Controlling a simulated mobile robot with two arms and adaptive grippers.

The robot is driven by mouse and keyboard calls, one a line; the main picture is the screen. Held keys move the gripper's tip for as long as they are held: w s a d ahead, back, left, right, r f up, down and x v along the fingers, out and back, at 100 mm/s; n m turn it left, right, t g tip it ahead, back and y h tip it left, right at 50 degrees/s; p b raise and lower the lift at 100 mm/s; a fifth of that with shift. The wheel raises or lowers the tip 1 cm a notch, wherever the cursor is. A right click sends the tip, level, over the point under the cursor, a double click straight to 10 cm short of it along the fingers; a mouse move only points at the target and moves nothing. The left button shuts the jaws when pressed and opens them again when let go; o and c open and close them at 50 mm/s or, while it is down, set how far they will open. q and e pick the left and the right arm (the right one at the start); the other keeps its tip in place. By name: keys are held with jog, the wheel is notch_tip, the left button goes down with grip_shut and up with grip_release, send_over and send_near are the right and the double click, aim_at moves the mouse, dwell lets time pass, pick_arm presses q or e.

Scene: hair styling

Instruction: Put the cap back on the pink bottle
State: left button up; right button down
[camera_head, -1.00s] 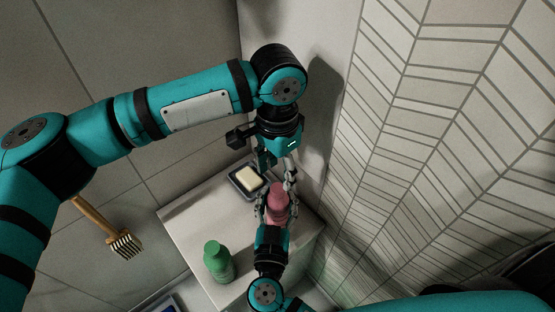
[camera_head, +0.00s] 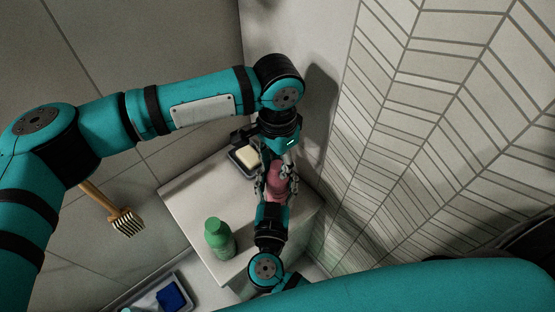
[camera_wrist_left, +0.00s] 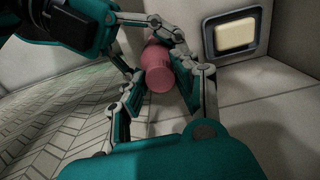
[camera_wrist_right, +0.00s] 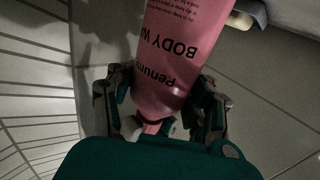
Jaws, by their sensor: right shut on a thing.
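The pink bottle (camera_head: 277,187) is over the right end of the white counter. My right gripper (camera_head: 270,200) comes from the near side and is shut on it. Its printed body fills the middle of the right wrist view (camera_wrist_right: 180,50), between the fingers (camera_wrist_right: 160,105). My left gripper (camera_head: 276,165) hangs over it from the far side. In the left wrist view the bottle's round pink end (camera_wrist_left: 160,78) lies between my left fingers (camera_wrist_left: 157,75), which are apart. I cannot make out a separate cap; fingers hide much of the bottle.
A green bottle (camera_head: 218,238) stands at the counter's near left. A soap dish (camera_head: 240,166) with pale soap (camera_head: 250,155) sits behind. Tiled wall (camera_head: 430,130) closes the right.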

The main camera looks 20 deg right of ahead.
pick_arm(q)
grip_shut()
jog(key=o, duration=0.8)
grip_release()
notch_tip(320, 180, up, 12)
jog(key=shift+r, duration=0.1)
